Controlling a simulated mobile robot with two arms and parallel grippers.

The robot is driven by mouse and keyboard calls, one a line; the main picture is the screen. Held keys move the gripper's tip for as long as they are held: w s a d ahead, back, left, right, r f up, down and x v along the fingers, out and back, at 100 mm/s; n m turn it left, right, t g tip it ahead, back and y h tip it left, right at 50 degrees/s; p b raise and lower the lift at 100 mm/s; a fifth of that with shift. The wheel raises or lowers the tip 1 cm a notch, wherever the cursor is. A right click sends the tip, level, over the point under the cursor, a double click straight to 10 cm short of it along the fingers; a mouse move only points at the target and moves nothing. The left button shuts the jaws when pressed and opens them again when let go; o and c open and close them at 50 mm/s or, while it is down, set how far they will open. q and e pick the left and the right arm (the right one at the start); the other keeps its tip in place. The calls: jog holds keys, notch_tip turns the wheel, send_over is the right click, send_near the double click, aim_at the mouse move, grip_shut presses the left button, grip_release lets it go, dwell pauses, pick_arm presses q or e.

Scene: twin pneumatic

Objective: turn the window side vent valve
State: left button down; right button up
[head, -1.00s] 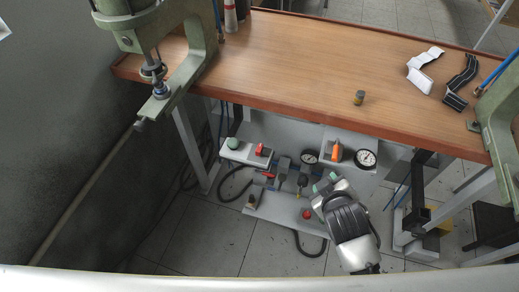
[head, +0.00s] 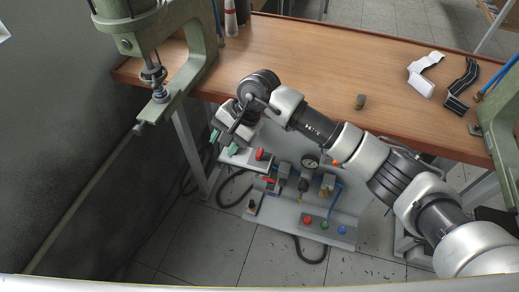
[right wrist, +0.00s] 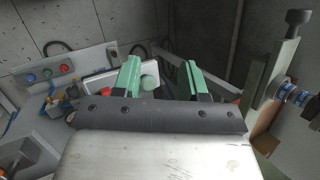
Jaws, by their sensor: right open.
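My right gripper (head: 223,143) is open, its green fingertips above the left end of the pneumatic panel. A red knob (head: 260,154) is on the box's right part. A red lever valve (head: 267,180) sits just below. An orange-red part (head: 335,162) at the right is mostly hidden by my arm. I cannot tell which is the window side vent valve.
The wooden bench (head: 330,60) overhangs the panel. A green press (head: 180,60) stands at its left end, close to my gripper. A gauge (head: 311,161) and a button box (head: 340,234) are on the panel. Black hoses (head: 312,258) lie on the floor.

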aim_at(260, 152)
jog(key=w+d+n+t+h, duration=0.1)
jog(key=w+d+n+h, duration=0.1)
jog(key=w+d+h, duration=0.5)
jog(key=shift+y, duration=0.6)
jog(key=f, duration=0.3)
jog(key=s+f+p, duration=0.1)
jog(key=f, duration=0.2)
jog(key=s+d+f, duration=0.1)
jog(key=f, duration=0.3)
jog(key=shift+s+p, duration=0.15)
jog(key=shift+p, duration=0.25)
grip_shut()
